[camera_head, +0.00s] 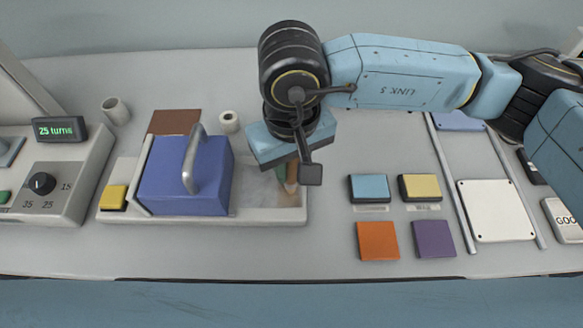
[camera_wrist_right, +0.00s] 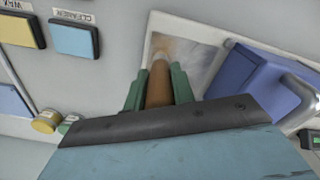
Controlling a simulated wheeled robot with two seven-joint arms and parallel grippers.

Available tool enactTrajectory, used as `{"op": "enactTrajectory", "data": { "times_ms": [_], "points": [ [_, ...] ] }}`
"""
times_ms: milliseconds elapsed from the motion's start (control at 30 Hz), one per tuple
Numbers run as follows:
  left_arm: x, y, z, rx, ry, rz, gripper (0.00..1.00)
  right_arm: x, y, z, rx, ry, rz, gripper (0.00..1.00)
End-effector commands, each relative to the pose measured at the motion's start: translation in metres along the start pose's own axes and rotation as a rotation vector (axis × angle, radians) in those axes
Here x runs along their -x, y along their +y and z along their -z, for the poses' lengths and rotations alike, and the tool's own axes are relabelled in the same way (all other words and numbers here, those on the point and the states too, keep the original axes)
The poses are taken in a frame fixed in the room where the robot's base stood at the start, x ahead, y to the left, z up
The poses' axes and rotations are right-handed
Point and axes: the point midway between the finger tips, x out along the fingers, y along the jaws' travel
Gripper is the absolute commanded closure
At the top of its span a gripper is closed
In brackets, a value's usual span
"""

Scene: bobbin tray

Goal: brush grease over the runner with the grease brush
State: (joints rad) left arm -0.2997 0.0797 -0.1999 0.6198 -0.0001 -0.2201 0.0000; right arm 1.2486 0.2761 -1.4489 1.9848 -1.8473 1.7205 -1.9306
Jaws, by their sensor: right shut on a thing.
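My right gripper (camera_head: 289,172) is over the right end of the pale base (camera_head: 210,219), pointing down. Its green fingers, also in the right wrist view (camera_wrist_right: 157,84), are shut on the brown grease brush (camera_wrist_right: 158,82). The brush tip is at or just above the runner (camera_wrist_right: 195,58), a shiny grey strip with brownish smears; contact is unclear. The runner (camera_head: 258,190) also shows in the head view, right of a blue block with a grey handle (camera_head: 186,178). The gripper partly hides it. My left gripper is not in view.
Blue (camera_head: 369,188) and yellow (camera_head: 420,187) pads stand above orange (camera_head: 378,240) and purple (camera_head: 433,238) ones at right. A white plate (camera_head: 495,210) lies between rails. A control box (camera_head: 55,180) reads "25 turns". A white spool (camera_head: 229,122) stands behind the base.

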Motion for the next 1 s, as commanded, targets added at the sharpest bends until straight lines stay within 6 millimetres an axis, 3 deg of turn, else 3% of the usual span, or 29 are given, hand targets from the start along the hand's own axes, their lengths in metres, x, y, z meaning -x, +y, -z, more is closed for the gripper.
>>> {"op": "enactTrajectory", "data": {
  "times_ms": [800, 1000],
  "points": [
    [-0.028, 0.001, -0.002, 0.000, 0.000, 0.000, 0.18, -0.001, 0.016, 0.033, -0.001, 0.001, -0.002, 0.97],
    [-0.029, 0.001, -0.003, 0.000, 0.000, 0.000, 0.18, 0.001, 0.015, 0.032, 0.001, 0.000, -0.001, 0.97]
  ]
}}
